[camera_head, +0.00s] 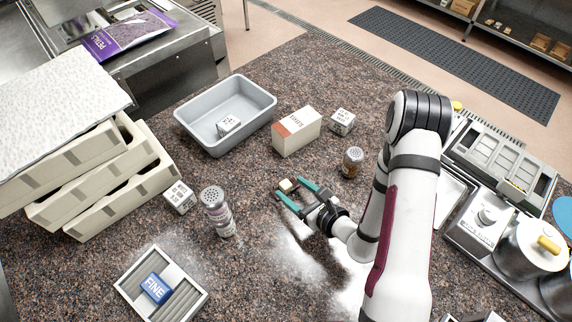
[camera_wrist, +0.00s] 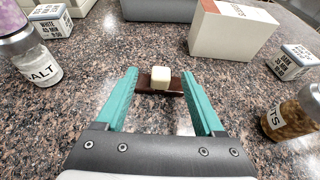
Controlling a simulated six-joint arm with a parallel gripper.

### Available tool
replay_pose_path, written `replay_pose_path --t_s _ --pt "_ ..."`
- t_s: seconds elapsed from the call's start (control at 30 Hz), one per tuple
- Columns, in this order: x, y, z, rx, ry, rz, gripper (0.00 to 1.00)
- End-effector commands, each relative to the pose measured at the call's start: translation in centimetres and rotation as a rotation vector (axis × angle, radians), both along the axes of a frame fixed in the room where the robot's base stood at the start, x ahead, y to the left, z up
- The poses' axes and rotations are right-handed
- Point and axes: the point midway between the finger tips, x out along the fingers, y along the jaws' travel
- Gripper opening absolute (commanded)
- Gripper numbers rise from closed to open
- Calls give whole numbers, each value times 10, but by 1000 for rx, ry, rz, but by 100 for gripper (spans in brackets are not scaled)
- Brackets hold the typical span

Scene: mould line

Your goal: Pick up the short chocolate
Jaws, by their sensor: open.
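A small dark brown chocolate bar (camera_wrist: 145,86) lies crosswise on the speckled counter in the wrist view. A cream-white block (camera_wrist: 160,77) sits on or against its middle; I cannot tell which is meant by the short chocolate. The cream block also shows in the head view (camera_head: 286,185). My gripper (camera_head: 292,190), with teal fingers, is open and low over the counter. In the wrist view its fingers (camera_wrist: 161,94) stand on either side of the pieces, with narrow gaps visible. Nothing is clearly held.
A carton (camera_head: 297,132) and a grey bin (camera_head: 187,118) stand beyond my gripper. A nut shaker (camera_head: 352,163) is to its right, a salt shaker (camera_head: 217,212) to its left. Labelled cubes (camera_head: 342,122) stand around. A white tray (camera_head: 190,306) holds a blue block.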

Motion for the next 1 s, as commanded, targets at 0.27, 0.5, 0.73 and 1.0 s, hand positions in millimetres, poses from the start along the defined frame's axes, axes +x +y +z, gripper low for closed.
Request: replay_pose_path --t_s 0.27,0.5,0.73,1.0 --pt "31 22 -21 -7 6 -11 70" --pt "54 40 -33 -5 8 -13 70" --pt "54 40 -32 -5 8 -13 59" --pt "54 40 -32 -5 8 -13 11"
